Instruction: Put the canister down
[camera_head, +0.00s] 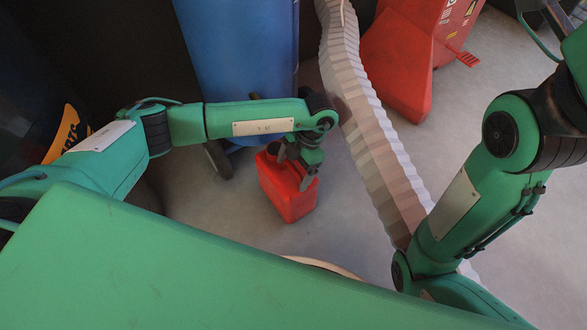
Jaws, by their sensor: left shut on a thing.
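The red canister (289,196) hangs from my left gripper (302,172), upright or slightly tilted, near the middle of the head view. My left gripper is shut on its upper part. A dark cap shows at the canister's top left. I cannot tell whether its bottom touches the grey floor. My right arm comes down on the right side of the view, and its gripper is out of view.
A blue cabinet or drum (243,55) stands behind the canister. A pale ribbed hose (366,115) runs down just right of it. A red machine (400,60) stands at the back right. Bare grey floor (222,205) lies left of the canister.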

